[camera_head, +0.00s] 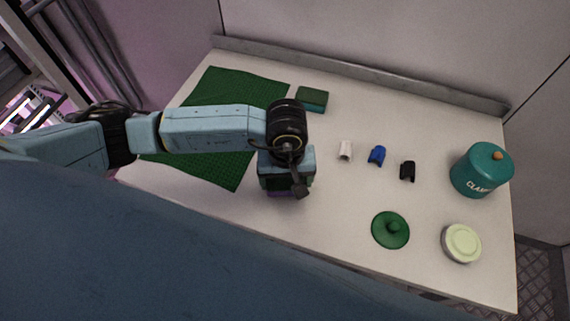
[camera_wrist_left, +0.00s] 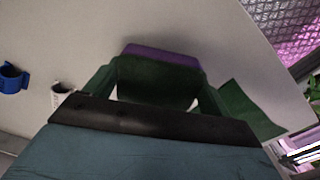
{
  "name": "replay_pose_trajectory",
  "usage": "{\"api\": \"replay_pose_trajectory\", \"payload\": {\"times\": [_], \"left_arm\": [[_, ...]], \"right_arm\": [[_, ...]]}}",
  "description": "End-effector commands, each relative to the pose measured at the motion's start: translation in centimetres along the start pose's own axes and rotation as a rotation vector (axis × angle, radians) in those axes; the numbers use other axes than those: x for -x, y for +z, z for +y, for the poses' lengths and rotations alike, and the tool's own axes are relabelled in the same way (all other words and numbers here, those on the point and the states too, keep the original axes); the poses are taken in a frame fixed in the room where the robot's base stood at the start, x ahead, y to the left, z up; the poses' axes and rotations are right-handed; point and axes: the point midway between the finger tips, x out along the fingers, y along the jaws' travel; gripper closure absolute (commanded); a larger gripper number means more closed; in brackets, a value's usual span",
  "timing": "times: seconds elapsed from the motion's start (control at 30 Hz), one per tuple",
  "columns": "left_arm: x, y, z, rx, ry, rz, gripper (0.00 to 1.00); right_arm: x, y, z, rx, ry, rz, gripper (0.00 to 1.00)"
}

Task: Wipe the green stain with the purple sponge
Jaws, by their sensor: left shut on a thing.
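The purple sponge (camera_wrist_left: 160,53) shows in the left wrist view as a purple strip along a dark green body between my fingers. In the head view only a purple sliver (camera_head: 279,193) of it shows beneath my left gripper (camera_head: 287,178). The gripper, also in the left wrist view (camera_wrist_left: 155,85), is shut on the sponge, low over the white table beside the mat's right edge. Whether the sponge touches the table is unclear. I cannot make out a separate green stain; the gripper and sponge hide the table beneath them. My right gripper is not in view.
A green gridded mat (camera_head: 232,174) lies left, with a green block (camera_head: 312,99) behind. White (camera_head: 345,151), blue (camera_head: 377,156) and black (camera_head: 408,171) pieces stand right. A green knobbed lid (camera_head: 390,230), pale round container (camera_head: 461,243) and teal jar (camera_head: 481,170) are farther right.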

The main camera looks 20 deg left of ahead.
Motion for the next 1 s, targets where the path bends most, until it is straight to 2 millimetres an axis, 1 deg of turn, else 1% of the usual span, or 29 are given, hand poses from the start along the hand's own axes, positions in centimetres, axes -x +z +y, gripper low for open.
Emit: {"api": "replay_pose_trajectory", "payload": {"times": [0.03,0.1,0.6,0.7,1.0], "left_arm": [[0.6,0.1,-0.1,0.0,-0.004,-0.003,0.36],[1.2,0.1,-0.1,0.0,-0.003,-0.003,0.36],[5.5,0.1,-0.2,0.004,-0.004,-0.002,0.36],[5.7,0.1,-0.2,0.005,-0.004,-0.003,0.36],[5.7,0.1,-0.2,0.005,-0.004,-0.003,0.36]], "right_arm": [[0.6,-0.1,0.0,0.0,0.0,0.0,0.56],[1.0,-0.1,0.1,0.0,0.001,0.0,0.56],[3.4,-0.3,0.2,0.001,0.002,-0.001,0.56],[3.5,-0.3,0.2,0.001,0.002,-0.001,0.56],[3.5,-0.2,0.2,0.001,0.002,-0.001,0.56]]}}
